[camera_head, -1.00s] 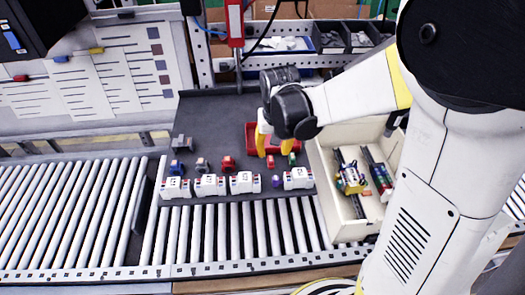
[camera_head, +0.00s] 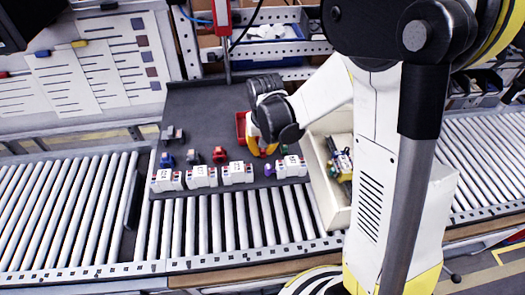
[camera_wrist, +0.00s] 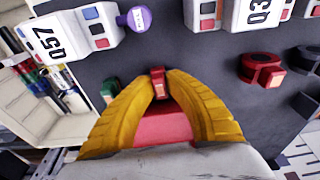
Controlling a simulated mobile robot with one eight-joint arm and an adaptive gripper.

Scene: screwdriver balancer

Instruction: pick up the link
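My gripper (camera_head: 262,150) has its yellow fingers pointing down at the dark work mat, in front of the red tray. In the wrist view the fingertips (camera_wrist: 158,78) sit close on both sides of a small red piece with an orange face (camera_wrist: 157,87). It appears held between them, low at the mat. Which part is the link is not marked; this red piece is the one at the fingers. A green piece (camera_wrist: 110,90) lies beside one finger. The red tray (camera_wrist: 160,128) shows between the fingers; the fingers hide part of it.
White numbered modules (camera_head: 237,173) stand in a row along the mat's front edge. A purple knob (camera_wrist: 137,18) is close by. A red ring part (camera_wrist: 262,68) lies to the right in the wrist view. A cream bin (camera_head: 327,185) stands right of the mat.

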